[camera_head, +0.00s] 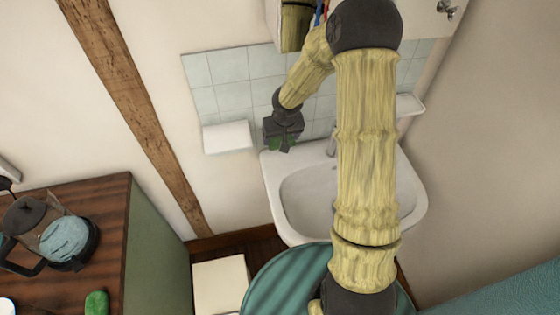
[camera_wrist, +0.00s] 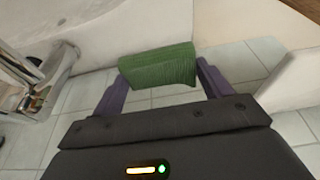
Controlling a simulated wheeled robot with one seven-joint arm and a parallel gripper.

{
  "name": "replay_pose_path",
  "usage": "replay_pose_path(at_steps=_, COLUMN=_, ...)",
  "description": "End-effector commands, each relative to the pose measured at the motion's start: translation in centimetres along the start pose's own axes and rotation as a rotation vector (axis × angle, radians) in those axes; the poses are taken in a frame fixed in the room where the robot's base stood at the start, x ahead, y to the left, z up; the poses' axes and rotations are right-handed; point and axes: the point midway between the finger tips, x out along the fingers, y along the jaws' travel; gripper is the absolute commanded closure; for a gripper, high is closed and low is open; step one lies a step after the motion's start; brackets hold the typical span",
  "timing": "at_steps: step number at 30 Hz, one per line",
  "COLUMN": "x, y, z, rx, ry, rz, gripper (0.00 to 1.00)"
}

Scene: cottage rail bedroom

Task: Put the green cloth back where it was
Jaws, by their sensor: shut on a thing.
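The green cloth (camera_wrist: 157,66) is a folded, ribbed block held between the two purple fingers of my gripper (camera_wrist: 162,72) in the wrist view. In the head view my gripper (camera_head: 284,138) is by the tiled wall, just above the back left corner of the white washbasin (camera_head: 275,178). Only a small bit of the cloth shows there under the gripper, and it looks clear of the basin. A white wall shelf (camera_head: 228,137) is a little to the left of the gripper.
My arm hides part of the basin and its tap (camera_head: 332,145). A second white ledge (camera_head: 409,104) is at the right. A wooden-topped cabinet (camera_head: 110,225) at left bears a glass jug (camera_head: 65,238) and a small green item (camera_head: 97,302). A cream box (camera_head: 222,282) stands low.

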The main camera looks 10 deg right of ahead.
Motion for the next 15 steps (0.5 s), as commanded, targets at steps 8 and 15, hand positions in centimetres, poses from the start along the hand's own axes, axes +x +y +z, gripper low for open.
replay_pose_path(at_steps=8, x=1.5, y=-0.1, z=0.5, rx=-0.002, ry=-0.003, rz=0.001, gripper=0.41)
replay_pose_path(at_steps=15, x=5.3, y=0.2, z=1.7, rx=0.002, ry=-0.002, rz=0.002, gripper=0.41)
